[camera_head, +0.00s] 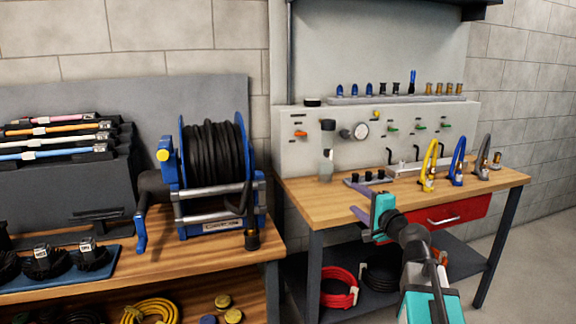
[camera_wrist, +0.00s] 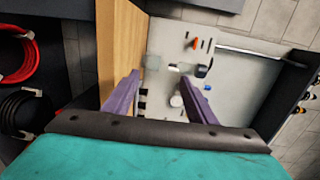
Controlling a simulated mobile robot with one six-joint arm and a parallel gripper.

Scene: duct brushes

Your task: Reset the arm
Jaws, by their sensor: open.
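My gripper (camera_head: 363,202) is at the front edge of the right workbench (camera_head: 300,192) in the head view, with my teal and black arm reaching in from the lower right. In the wrist view, the two purple fingers of my gripper (camera_wrist: 160,82) stand apart with nothing held between them. The pale back panel (camera_wrist: 160,50) of the bench shows beyond the fingers. Whether the gripper touches the bench edge cannot be told.
A hose reel (camera_head: 215,160) stands on the left bench. Blue, yellow and grey curved tools (camera_head: 457,163) stand at the right bench's right. A red drawer (camera_head: 455,217) is under its top. Red and black coils (camera_head: 340,285) lie on the lower shelf. Open floor is at right.

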